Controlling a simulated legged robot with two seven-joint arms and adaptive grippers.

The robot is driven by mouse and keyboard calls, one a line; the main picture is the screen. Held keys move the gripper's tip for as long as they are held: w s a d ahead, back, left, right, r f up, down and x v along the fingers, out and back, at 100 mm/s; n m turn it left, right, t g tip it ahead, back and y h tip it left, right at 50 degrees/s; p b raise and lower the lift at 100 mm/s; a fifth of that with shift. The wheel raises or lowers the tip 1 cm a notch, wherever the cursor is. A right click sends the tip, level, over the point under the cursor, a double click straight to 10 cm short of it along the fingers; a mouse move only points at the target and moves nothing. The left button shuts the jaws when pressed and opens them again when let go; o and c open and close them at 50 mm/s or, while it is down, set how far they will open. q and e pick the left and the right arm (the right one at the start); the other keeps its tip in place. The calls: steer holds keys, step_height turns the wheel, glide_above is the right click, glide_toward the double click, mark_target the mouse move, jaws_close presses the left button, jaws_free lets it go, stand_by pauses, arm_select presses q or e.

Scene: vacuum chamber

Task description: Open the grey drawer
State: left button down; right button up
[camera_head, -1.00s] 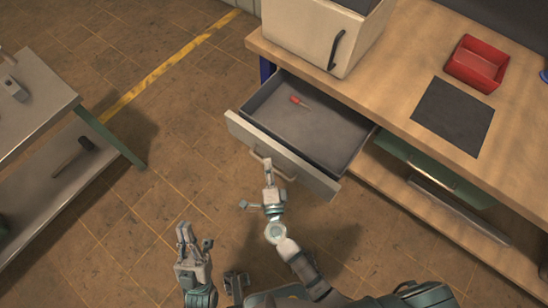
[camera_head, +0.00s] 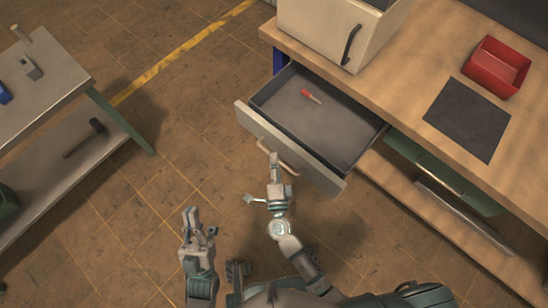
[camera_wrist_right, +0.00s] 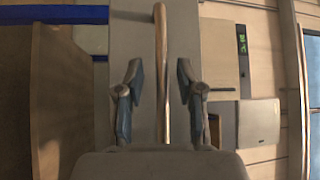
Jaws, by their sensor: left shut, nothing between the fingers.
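The grey drawer (camera_head: 292,150) is pulled out from under the wooden workbench, and its inside shows. A red-handled screwdriver (camera_head: 311,96) lies in it. The bar handle (camera_head: 283,158) on its front also shows in the right wrist view (camera_wrist_right: 162,70). My right gripper (camera_head: 274,160) is at the handle; in the right wrist view it (camera_wrist_right: 160,100) is open, with the bar between its fingers and gaps on both sides. Whether the fingertips reach past the bar is unclear. My left gripper (camera_head: 192,217) is shut and empty, above the floor left of the drawer.
A cream cabinet (camera_head: 318,32), a red bin (camera_head: 496,68) and a dark mat (camera_head: 467,118) are on the workbench (camera_head: 405,90). A green drawer (camera_head: 440,175) is to the right. A metal cart (camera_head: 45,75) stands at the left. The floor between is clear.

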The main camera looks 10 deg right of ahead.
steer(key=s+a+f, duration=0.1)
steer(key=s, duration=1)
steer(key=shift+a+f, duration=0.3)
steer(key=shift+w+d+r, duration=0.1)
